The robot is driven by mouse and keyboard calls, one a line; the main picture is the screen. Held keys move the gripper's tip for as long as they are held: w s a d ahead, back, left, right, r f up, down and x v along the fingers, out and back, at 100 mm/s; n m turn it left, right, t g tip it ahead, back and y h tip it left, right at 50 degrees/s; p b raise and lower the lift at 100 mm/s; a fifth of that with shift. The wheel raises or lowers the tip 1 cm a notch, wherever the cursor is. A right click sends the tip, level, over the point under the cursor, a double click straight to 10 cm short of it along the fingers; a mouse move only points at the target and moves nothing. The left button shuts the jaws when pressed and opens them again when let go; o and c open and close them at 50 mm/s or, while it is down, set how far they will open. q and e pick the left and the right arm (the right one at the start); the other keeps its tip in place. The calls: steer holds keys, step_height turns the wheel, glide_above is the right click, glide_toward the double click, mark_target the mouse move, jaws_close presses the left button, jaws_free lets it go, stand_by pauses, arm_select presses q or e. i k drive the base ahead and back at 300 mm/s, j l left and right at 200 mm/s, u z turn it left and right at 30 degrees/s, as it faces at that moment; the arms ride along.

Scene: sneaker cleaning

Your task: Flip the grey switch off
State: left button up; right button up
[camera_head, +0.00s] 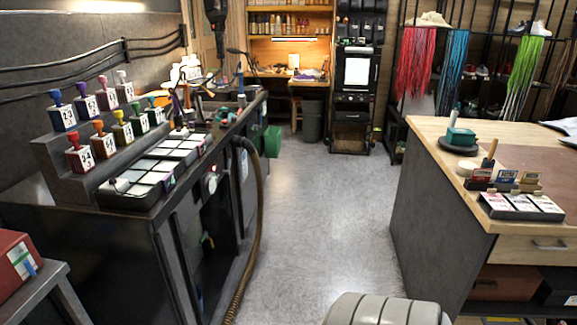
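I cannot clearly make out a grey switch in the head view. A small round white and red fitting (211,183) sits on the front of the dark workbench (130,232) at the left; its details are too small to tell whether it is a switch. A red box (18,262) with a white panel and a blue part stands on a grey stand at the lower left. Neither of my grippers is in view.
Stamps on stepped stands and lidded trays (155,170) cover the left bench. A brown hose (258,200) hangs at its right side to the floor. A wood-topped counter (430,130) stands at right. The grey floor (322,210) between is clear.

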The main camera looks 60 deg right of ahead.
mark_target(228, 164)
steer(key=z, duration=1.7)
steer(key=i+l, duration=0.7)
steer(key=i, duration=0.2)
steer(key=i+l, duration=0.7)
steer(key=i, duration=0.2)
steer(key=i+l, duration=0.7)
steer(key=i, duration=0.2)
steer(key=i+j+u, duration=0.05)
